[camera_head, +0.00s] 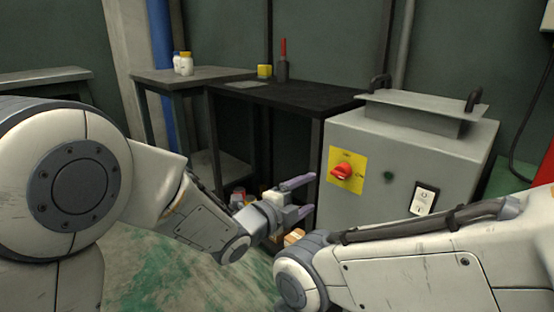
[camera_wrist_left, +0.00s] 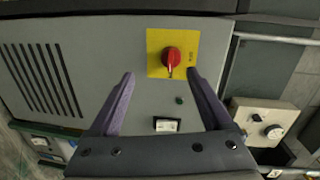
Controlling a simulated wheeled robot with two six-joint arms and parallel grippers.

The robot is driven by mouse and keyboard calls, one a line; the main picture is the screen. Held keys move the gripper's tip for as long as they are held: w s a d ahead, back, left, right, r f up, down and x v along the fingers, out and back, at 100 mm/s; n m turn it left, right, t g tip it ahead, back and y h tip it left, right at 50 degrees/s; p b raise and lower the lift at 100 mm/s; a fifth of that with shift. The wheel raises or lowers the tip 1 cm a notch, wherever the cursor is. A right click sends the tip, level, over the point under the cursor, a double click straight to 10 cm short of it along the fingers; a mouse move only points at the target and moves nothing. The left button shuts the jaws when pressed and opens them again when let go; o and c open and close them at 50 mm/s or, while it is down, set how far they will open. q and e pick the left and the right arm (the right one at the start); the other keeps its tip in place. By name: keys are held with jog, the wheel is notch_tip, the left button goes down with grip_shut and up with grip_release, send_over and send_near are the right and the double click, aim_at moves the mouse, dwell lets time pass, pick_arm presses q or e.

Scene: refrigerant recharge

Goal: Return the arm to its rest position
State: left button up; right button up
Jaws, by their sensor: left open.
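My left gripper (camera_head: 298,198) is in the middle of the head view, its two purple-grey fingers spread and nothing between them. It is left of the grey cabinet (camera_head: 405,160), apart from it as far as I can see. In the left wrist view the open fingers (camera_wrist_left: 160,90) point toward the cabinet front, with the red rotary switch (camera_wrist_left: 171,58) on its yellow plate beyond the tips. The red switch (camera_head: 342,171) also shows in the head view. My right arm crosses the lower right of the head view; its gripper is out of sight.
White bottles (camera_head: 186,63) stand on a side table (camera_head: 190,75). Small items lie low behind my left gripper. Green-stained floor (camera_head: 150,270) is open at lower left.

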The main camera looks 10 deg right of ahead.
pick_arm(q)
jog(key=s+a+n+g+y+p, duration=0.35)
jog(key=s+a+n, duration=0.25)
jog(key=s, duration=0.4)
jog(key=s+a+n+g+y+p, duration=0.35)
jog(key=s+a+n, duration=0.3)
jog(key=s, duration=0.25)
jog(key=s+a+n+g+y+p, duration=0.35)
jog(key=s+a+n, duration=0.2)
jog(key=s, duration=0.45)
notch_tip(320, 180, up, 37)
jog(key=n+p, duration=0.1)
jog(key=p, duration=3.5)
jog(key=shift+s+g+y+p, duration=0.35)
jog(key=shift+s+y, duration=0.05)
jog(key=shift+y, duration=0.05)
